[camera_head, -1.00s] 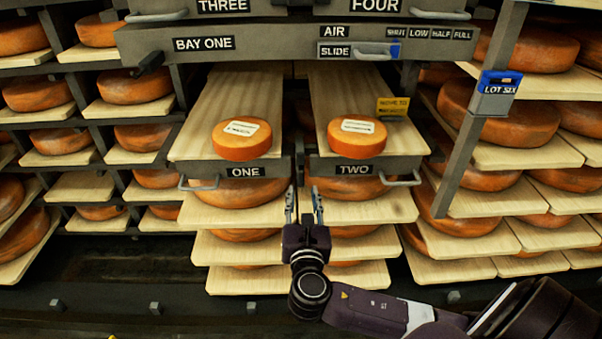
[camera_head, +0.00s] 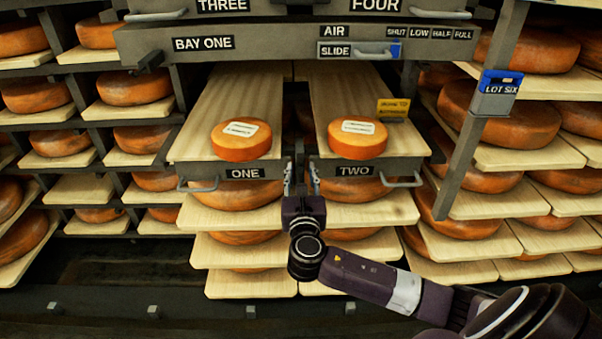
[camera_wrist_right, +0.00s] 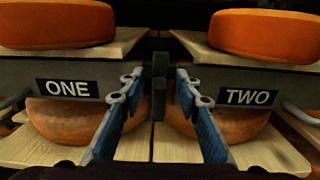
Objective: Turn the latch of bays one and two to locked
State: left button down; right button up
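Bay one's board (camera_head: 225,100) and bay two's board (camera_head: 345,90) stick out side by side, with grey fronts labelled ONE (camera_head: 245,173) and TWO (camera_head: 355,170). Dark upright pieces (camera_wrist_right: 159,85) stand in the gap between the fronts; I cannot tell for sure that they are the latch or which way it is turned. My right gripper (camera_head: 301,176) is open, its fingertips on either side of that gap. In the right wrist view its blue fingers (camera_wrist_right: 158,92) are apart with nothing between them nearer than the dark pieces. Contact cannot be told. My left gripper is not in view.
A labelled cheese (camera_head: 240,148) rests on board one and another (camera_head: 358,148) on board two. Wire handles (camera_head: 198,187) project at the outer front corners. A grey rail (camera_head: 270,45) crosses above. A post (camera_head: 470,150) with a blue LOT SIX holder stands at right.

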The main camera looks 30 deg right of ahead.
grip_shut()
